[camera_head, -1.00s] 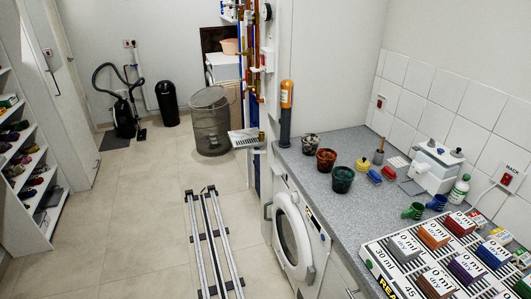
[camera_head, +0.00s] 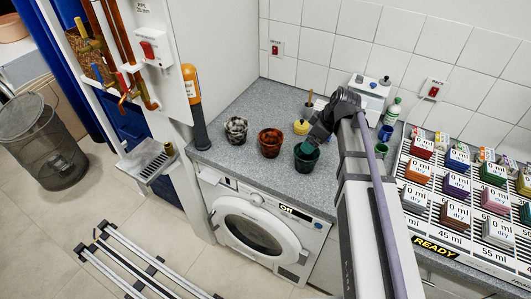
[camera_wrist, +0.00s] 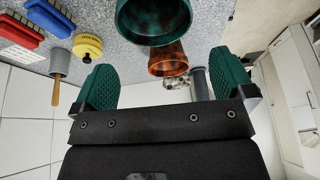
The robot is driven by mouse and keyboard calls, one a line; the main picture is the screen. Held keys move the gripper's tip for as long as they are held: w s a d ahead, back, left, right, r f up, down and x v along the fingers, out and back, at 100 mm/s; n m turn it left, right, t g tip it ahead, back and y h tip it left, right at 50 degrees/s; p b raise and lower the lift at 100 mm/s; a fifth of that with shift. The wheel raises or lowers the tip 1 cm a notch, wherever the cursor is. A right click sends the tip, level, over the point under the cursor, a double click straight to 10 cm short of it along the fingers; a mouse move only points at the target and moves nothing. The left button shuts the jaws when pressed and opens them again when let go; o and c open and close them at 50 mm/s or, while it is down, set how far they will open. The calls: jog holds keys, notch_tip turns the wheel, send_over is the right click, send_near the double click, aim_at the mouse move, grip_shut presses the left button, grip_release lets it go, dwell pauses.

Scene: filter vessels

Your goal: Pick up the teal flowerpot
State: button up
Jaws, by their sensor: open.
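The teal flowerpot (camera_head: 306,160) stands upright on the grey worktop, right of the rust-coloured pot, with its upper right partly hidden by my gripper (camera_head: 314,141). In the wrist view the teal pot (camera_wrist: 152,24) is at the top middle, cut off by the edge. My gripper (camera_wrist: 166,64) is open there, its two green pads wide apart. The pot appears ahead of the pads, with no visible contact. The head view does not clearly show the gap between pads and pot.
A rust-coloured pot (camera_head: 270,143) and a grey-white pot (camera_head: 236,130) stand to the left. A grey-and-orange cylinder (camera_head: 194,105) stands at the worktop's left end. Boxes on a rack (camera_head: 420,236) lie right.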

jog(key=s+d, duration=0.1)
jog(key=d, duration=0.1)
jog(key=b, duration=0.6)
send_near(304, 154)
jog(key=s+a+f, duration=0.2)
jog(key=shift+a+r, duration=0.15)
jog(key=shift+a, duration=0.05)
jog(key=b+x, duration=0.4)
jog(key=shift+d+f, duration=0.1)
jog(key=shift+f, duration=0.3)
jog(key=shift+w+a+f, duration=0.15)
jog(key=shift+a+f, duration=0.1)
jog(key=shift+r, duration=0.25)
jog(key=c, duration=0.6)
jog(key=shift+r, duration=0.1)
